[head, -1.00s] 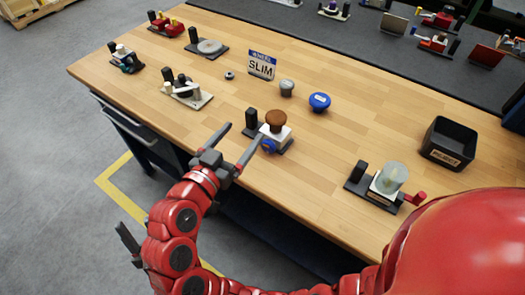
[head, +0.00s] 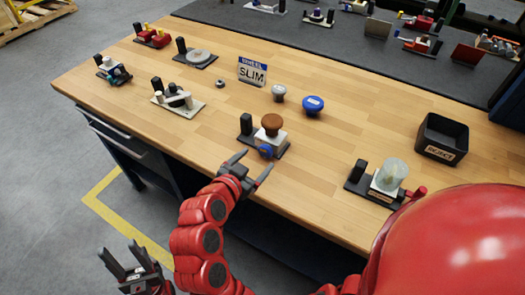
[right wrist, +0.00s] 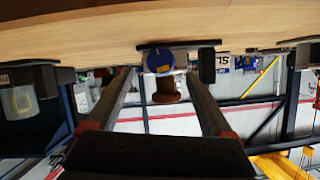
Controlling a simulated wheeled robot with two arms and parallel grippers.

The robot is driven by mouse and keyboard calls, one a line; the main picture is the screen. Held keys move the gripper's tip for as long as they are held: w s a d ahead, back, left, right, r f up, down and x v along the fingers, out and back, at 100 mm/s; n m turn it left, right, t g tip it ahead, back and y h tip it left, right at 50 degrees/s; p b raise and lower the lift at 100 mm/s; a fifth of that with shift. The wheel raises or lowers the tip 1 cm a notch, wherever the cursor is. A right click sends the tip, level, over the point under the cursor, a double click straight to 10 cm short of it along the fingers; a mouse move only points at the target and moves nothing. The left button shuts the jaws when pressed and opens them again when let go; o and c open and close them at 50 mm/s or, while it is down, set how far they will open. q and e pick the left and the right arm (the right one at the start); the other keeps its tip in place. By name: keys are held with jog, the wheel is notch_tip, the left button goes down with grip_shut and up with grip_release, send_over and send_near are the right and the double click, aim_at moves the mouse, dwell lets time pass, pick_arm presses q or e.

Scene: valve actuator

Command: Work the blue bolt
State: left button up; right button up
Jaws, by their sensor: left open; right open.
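The blue bolt (head: 265,151) is a short round blue head on the front of a white block (head: 270,137) near the table's front edge. A brown mushroom knob (head: 272,122) tops the block, and a black post stands beside it on the same dark base. My right gripper (head: 253,168) is open and empty just in front of the bolt, with a gap. In the right wrist view, which is upside down, the bolt (right wrist: 159,62) faces me between the two spread fingers (right wrist: 165,100), beyond their tips. My left gripper (head: 127,262) is open and empty, low at the left, off the table.
A fixture with a translucent cup (head: 389,174) stands to the right, near a black reject bin (head: 442,139). A grey knob (head: 279,93) and a blue knob (head: 313,105) stand behind the bolt. Other fixtures sit at the left. Bare wood surrounds the bolt's fixture.

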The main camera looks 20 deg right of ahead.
aim_at(263, 152)
jog(key=shift+p+x, duration=0.3)
jog(key=shift+x, duration=2.3)
grip_shut()
jog(key=shift+w+a+r+n+g+h+p, duration=0.15)
jog(key=shift+n+g+h, duration=0.15)
jog(key=shift+n, duration=0.3)
jog(key=shift+w+f+n+g+h+p, duration=0.1)
jog(key=shift+n+g+h+p, duration=0.1)
jog(key=shift+n+g, duration=0.3)
jog(key=shift+n+g+h, duration=0.4)
jog(key=shift+n+h, duration=0.2)
jog(key=shift+n, duration=0.5)
